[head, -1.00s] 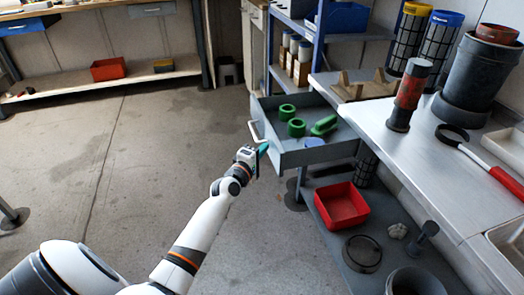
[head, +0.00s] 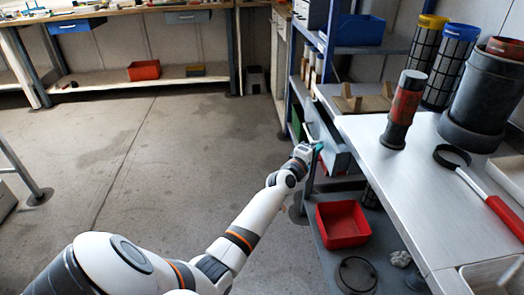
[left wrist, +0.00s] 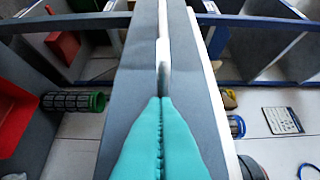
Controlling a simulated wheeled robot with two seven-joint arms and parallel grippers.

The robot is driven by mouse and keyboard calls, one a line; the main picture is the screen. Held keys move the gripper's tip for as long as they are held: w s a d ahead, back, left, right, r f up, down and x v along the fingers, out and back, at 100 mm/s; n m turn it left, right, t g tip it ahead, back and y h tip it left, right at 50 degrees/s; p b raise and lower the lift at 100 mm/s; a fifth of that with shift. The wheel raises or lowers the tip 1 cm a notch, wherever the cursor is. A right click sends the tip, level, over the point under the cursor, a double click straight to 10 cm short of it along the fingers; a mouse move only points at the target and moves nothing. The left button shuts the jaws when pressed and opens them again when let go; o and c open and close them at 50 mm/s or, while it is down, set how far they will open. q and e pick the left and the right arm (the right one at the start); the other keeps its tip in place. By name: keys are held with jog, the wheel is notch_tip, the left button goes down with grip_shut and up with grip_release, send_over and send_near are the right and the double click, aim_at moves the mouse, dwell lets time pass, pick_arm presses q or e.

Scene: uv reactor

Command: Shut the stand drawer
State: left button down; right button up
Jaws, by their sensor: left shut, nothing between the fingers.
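The grey stand drawer (head: 328,138) is in under the left end of the steel bench top, with its inside hidden from view. I cannot tell whether a small gap is left. In the left wrist view its grey front (left wrist: 138,75) runs up the middle, with the pale handle bar (left wrist: 163,50) standing out from it. My left gripper (head: 319,148) is shut and empty, its teal fingertips (left wrist: 162,102) together at the drawer front, by the handle. I cannot tell whether they touch it. My right gripper is out of view.
A red bin (head: 342,224) stands on the lower shelf under the bench (head: 425,185). A red-and-black cylinder (head: 403,108) and a large dark pot (head: 480,100) stand on top. Blue shelving (head: 345,60) is behind. The floor at left is clear.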

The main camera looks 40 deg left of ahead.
aim_at(326, 151)
pick_arm(q)
jog(key=w+d, duration=0.2)
jog(key=w, duration=0.1)
jog(key=shift+d, duration=0.25)
jog(key=shift+w+d, duration=0.4)
jog(key=shift+r, duration=0.15)
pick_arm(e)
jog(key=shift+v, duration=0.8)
pick_arm(q)
jog(key=shift+d, duration=0.15)
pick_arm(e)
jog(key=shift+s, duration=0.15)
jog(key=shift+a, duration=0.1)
